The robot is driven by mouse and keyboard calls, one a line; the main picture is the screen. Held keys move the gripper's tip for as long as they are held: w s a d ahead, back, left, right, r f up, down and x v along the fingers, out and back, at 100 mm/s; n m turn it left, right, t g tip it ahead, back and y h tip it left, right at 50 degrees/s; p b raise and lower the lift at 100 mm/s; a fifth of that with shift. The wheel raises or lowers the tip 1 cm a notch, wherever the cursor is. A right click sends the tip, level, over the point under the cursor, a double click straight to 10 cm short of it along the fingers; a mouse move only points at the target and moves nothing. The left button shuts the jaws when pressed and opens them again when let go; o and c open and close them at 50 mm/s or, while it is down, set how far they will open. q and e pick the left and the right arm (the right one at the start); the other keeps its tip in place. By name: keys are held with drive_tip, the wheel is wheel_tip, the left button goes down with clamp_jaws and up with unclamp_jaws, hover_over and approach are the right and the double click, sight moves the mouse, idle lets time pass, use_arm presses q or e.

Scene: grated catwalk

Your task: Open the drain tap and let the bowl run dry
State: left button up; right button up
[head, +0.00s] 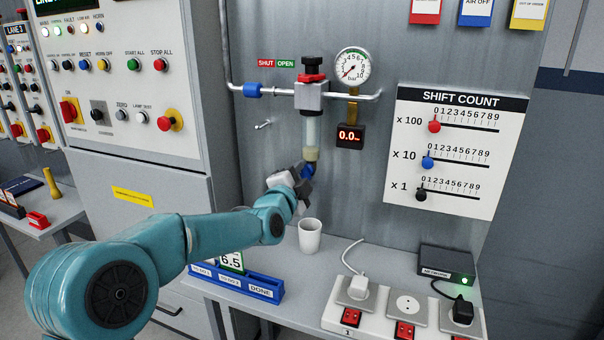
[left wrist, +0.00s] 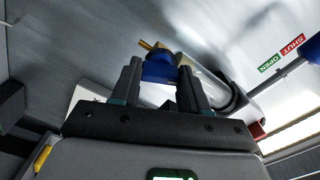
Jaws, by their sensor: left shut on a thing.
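The clear bowl (head: 312,130) hangs upright under a grey filter body (head: 311,97) on the wall pipe. Its lower part looks yellowish; I cannot make out a clear liquid level. The blue drain tap (head: 308,169) is at the bowl's bottom, partly hidden by my left gripper (head: 304,187). In the left wrist view the blue tap (left wrist: 158,70) sits between the two dark fingers of the left gripper (left wrist: 159,76), with a brass tip (left wrist: 147,45) beyond it. The left gripper is shut on the tap. A white cup (head: 310,236) stands on the bench below. My right gripper is out of view.
A pressure gauge (head: 353,67) and red-digit display (head: 349,136) are right of the bowl. A SHUT/OPEN label (head: 276,64) is above a blue pipe fitting (head: 252,90). Sockets (head: 405,306) and a blue tray (head: 240,287) occupy the bench. The counter board (head: 455,150) is right.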

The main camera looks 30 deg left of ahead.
use_arm(q)
drive_tip(key=m, duration=0.4)
drive_tip(key=shift+m+p, duration=0.4)
drive_tip(key=shift+m, duration=0.3)
drive_tip(key=o, duration=1.1)
drive_tip(key=shift+c, duration=0.2)
drive_tip(key=b+v, duration=0.1)
drive_tip(key=v, duration=1.5)
drive_tip(key=shift+b, duration=0.35)
drive_tip(key=shift+s+d, duration=0.15)
drive_tip(key=shift+s, duration=0.05)
